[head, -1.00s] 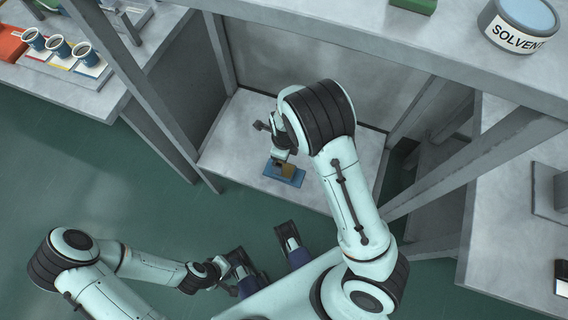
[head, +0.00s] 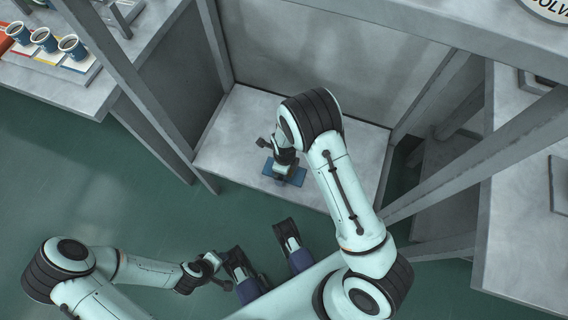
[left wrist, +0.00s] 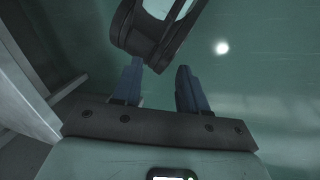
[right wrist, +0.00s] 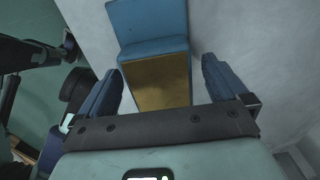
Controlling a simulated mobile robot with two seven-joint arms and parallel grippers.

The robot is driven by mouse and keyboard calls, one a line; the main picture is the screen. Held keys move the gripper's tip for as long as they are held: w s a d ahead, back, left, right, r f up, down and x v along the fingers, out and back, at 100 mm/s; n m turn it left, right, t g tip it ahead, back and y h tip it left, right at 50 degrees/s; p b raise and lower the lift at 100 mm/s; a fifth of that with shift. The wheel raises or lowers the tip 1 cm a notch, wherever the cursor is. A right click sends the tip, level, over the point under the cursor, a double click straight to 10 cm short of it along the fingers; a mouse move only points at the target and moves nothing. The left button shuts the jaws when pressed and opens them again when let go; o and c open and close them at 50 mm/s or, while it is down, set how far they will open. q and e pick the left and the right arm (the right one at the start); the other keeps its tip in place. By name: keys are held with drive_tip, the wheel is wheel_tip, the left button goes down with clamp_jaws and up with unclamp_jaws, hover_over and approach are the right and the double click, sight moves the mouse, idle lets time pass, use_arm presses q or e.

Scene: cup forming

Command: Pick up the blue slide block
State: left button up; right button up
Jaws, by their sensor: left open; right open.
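The blue slide block (head: 298,174) lies on the pale low shelf, partly hidden under my right gripper. In the right wrist view the block (right wrist: 150,22) shows a blue stepped body, with a brownish-yellow face (right wrist: 160,82) towards me. My right gripper (right wrist: 160,72) is open, pointing down over the block. Its two blue fingers stand on either side of the yellow part, with gaps visible and nothing held. My left gripper (left wrist: 158,72) is open and empty over the green floor, away from the block.
The low shelf (head: 235,140) is otherwise bare, framed by grey posts (head: 150,95) and a back panel. Several blue cups (head: 44,38) stand on the left table (head: 80,98). Another table (head: 510,235) is at the right.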

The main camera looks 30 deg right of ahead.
drive_tip(key=c, duration=1.7)
drive_tip(key=shift+r, duration=0.15)
clamp_jaws()
